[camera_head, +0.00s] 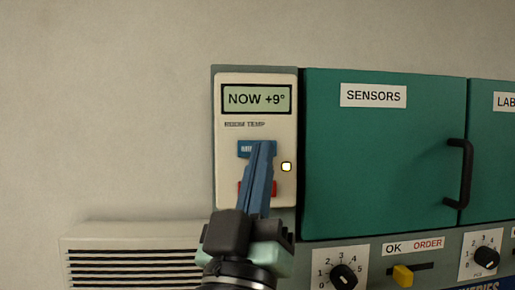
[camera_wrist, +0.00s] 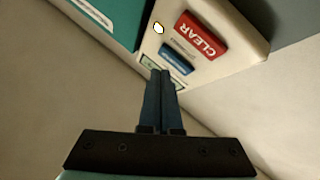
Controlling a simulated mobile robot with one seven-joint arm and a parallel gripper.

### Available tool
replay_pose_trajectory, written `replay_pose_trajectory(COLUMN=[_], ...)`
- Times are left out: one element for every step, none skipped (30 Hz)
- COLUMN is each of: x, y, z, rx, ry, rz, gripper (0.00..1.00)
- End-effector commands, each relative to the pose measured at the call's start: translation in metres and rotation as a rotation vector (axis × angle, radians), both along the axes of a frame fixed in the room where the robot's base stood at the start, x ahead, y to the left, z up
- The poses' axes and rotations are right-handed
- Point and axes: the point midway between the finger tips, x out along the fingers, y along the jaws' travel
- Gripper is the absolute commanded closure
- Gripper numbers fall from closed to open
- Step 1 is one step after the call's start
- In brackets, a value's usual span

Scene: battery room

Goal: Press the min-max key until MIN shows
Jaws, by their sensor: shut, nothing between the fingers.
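The cream room-temperature unit (camera_head: 228,170) is on the wall panel, and its display (camera_head: 257,99) reads "NOW +9°". Below it is a blue key (camera_head: 243,149), its label partly covered by my fingers. The blue key also shows in the wrist view (camera_wrist: 177,58), between the display edge and the red CLEAR key (camera_wrist: 200,35). The red key is mostly hidden in the head view. My gripper (camera_head: 262,145) is shut and empty, its blue fingertips in front of the blue key. I cannot tell whether they touch it.
A small lit lamp (camera_head: 286,166) is on the unit, right of the keys. A green SENSORS door (camera_head: 385,150) with a black handle (camera_head: 465,175) is to the right. Knobs and a yellow lever (camera_head: 402,276) are below it. A vent (camera_head: 130,262) is at lower left.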

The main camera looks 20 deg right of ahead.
Motion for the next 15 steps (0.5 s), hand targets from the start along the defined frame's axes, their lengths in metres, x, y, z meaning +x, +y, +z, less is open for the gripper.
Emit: replay_pose_trajectory(x=[0.0, 0.0, 0.0, 0.0, 0.0, 0.0, 0.0002, 0.0004, 0.001, 0.0017, 0.0026, 0.0041, 0.0052, 0.0062, 0.0073], y=[0.0, 0.0, 0.0, 0.0, 0.0, 0.0, 0.0, -0.0001, -0.0003, -0.0004, -0.0007, -0.0011, -0.0013, -0.0016, -0.0019], z=[0.0, 0.0, 0.0, 0.0, 0.0, 0.0, 0.0, -0.0001, -0.0003, -0.0006, -0.0008, -0.0012, -0.0014, -0.0014, -0.001], rx=[0.0, 0.0, 0.0, 0.0, 0.0, 0.0, 0.0, 0.0, 0.0, 0.0, 0.0, 0.0, 0.0, 0.001, 0.001], ry=[0.0, 0.0, 0.0, 0.0, 0.0, 0.0, 0.0, 0.0, 0.0, 0.0, 0.0, 0.0, 0.0, 0.0, 0.0], rz=[0.0, 0.0, 0.0, 0.0, 0.0, 0.0, 0.0, 0.0, 0.0, 0.0, 0.0, 0.0, 0.0, 0.001, 0.001], gripper=[1.0, 1.0, 1.0, 1.0, 1.0, 1.0, 1.0, 1.0, 1.0, 1.0, 1.0, 1.0, 1.0, 1.0, 1.0])
